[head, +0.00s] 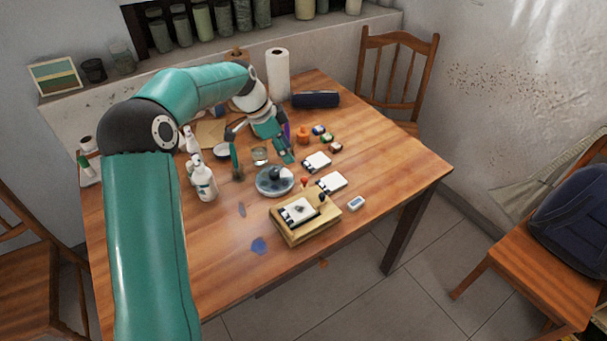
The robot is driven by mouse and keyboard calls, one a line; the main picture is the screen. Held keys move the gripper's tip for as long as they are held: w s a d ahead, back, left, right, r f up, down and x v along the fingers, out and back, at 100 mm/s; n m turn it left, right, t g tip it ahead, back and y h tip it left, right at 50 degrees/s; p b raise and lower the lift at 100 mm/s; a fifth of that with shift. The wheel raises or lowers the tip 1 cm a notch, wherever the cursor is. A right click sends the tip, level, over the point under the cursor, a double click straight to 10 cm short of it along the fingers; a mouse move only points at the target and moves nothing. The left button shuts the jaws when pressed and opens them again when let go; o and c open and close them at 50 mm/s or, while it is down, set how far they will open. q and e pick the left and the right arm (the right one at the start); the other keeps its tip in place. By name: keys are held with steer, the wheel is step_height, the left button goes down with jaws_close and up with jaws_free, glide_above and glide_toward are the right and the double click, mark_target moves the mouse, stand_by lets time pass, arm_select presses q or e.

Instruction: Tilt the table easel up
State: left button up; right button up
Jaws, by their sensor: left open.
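The table easel (328,219) is a light wooden box near the front edge of the wooden table (390,175). Its top looks low, almost flat, and a white pad with a dark mark (298,211) lies on it. A small dark knob (322,197) shows at its right rear side. My right gripper is not in view.
White bottles (204,182) stand to the left. White pads (331,181) and small paint jars (303,134) lie right of the gripper.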

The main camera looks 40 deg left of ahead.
mark_target(303, 178)
arm_select(q)
steer(key=p+x, duration=0.1)
steer(key=x, duration=1)
steer(key=shift+d+f, duration=0.1)
steer(key=shift+f, duration=0.25)
jaws_close()
